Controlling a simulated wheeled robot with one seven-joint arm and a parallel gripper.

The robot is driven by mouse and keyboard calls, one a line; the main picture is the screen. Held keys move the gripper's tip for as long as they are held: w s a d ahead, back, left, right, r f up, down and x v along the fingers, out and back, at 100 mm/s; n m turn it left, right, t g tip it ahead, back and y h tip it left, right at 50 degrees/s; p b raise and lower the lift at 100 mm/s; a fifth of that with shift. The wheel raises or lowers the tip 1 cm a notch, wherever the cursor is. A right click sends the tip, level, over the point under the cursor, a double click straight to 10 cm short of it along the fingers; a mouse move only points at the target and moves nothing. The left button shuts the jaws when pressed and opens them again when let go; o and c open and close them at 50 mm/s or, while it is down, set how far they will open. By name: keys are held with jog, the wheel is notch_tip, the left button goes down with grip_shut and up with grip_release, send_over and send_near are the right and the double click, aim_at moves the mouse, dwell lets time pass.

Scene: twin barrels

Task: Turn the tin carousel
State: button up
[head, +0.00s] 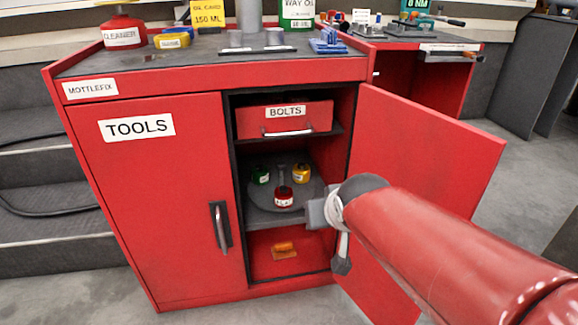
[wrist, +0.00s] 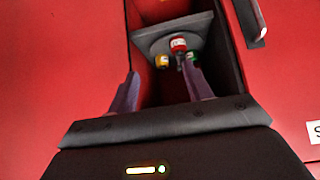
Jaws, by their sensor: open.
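The tin carousel is a round grey turntable (head: 305,196) with a short central post, on a shelf in the open right half of the red cabinet. It carries a red tin (head: 283,197) at the front, a green tin (head: 260,176) at the back left and a yellow tin (head: 301,173) at the back right. My gripper (head: 322,213) is at the right side of the opening, in front of the shelf. In the wrist view, my gripper (wrist: 160,86) is open and empty, with the carousel (wrist: 154,45) beyond its fingers, apart from them. The wrist picture looks turned over.
The right door (head: 430,160) stands open, behind my arm. The left TOOLS door (head: 150,200) is shut. A BOLTS drawer (head: 287,118) sits above the carousel, and a red compartment with an orange handle (head: 285,250) below. Tins and tools crowd the cabinet top.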

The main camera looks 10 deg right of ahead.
jog(key=w+d+f+t, duration=0.1)
jog(key=w+f+t, duration=0.1)
jog(key=w, duration=0.7)
jog(key=w+d+f+t, duration=0.1)
jog(key=w+f+t, duration=0.1)
jog(key=w, duration=0.7)
jog(key=n+t+y+b, duration=0.1)
jog(key=n+t+y, duration=0.2)
jog(key=t+y, duration=0.15)
send_near(283, 167)
jog(key=shift+w+a+f+t, duration=0.2)
jog(key=shift+w+t, duration=0.05)
jog(key=shift+w, duration=0.4)
jog(key=x, duration=0.7)
jog(key=shift+w+a+b, duration=0.1)
jog(key=shift+w+b, duration=0.2)
jog(key=shift+w, duration=0.05)
grip_shut()
